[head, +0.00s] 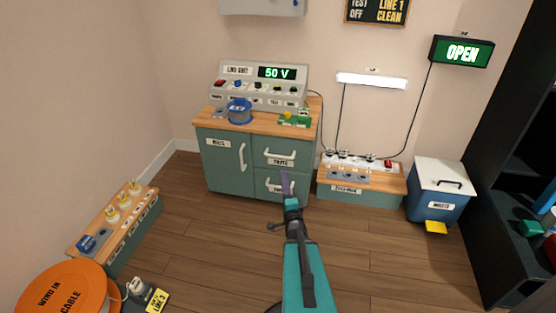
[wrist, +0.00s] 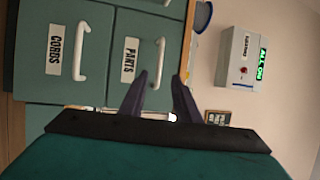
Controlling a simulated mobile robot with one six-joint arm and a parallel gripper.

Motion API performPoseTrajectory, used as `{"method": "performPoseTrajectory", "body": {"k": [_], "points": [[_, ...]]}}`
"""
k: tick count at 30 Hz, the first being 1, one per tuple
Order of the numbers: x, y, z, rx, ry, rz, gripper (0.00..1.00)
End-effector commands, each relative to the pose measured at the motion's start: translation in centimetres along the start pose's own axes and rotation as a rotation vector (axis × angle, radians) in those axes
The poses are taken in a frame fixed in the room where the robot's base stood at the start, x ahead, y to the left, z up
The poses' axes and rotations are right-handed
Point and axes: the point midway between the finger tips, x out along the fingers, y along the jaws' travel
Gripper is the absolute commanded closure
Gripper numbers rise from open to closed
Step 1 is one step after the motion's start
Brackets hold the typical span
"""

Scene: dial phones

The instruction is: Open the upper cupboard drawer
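The green cupboard (head: 228,165) stands against the wall under a wooden top. Its upper drawer (head: 265,145), labelled PARTS, looks shut and has a white bar handle (head: 282,154). The lower drawer (head: 261,178) below it also looks shut. The wrist view is turned sideways: the upper drawer's handle (wrist: 159,63) shows just beyond my fingertips, lined up with the gap between them. My gripper (wrist: 160,76) is open and empty, its two dark fingers apart. In the head view my gripper (head: 286,180) overlaps the lower drawer and hides part of it.
The lower drawer's handle (wrist: 81,49), labelled CORDS, is left of the upper one in the wrist view. A cupboard door (head: 220,160) is at the left. A low wooden-topped unit (head: 360,195) and a blue waste bin (head: 436,205) stand to the right. Floor in front is clear.

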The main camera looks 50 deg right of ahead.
Motion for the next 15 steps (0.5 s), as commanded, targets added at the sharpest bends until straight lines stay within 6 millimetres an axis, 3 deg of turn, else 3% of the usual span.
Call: {"method": "performPoseTrajectory", "body": {"k": [15], "points": [[1.3,0.2,0.0,-0.002,0.0,0.003,0.71]]}}
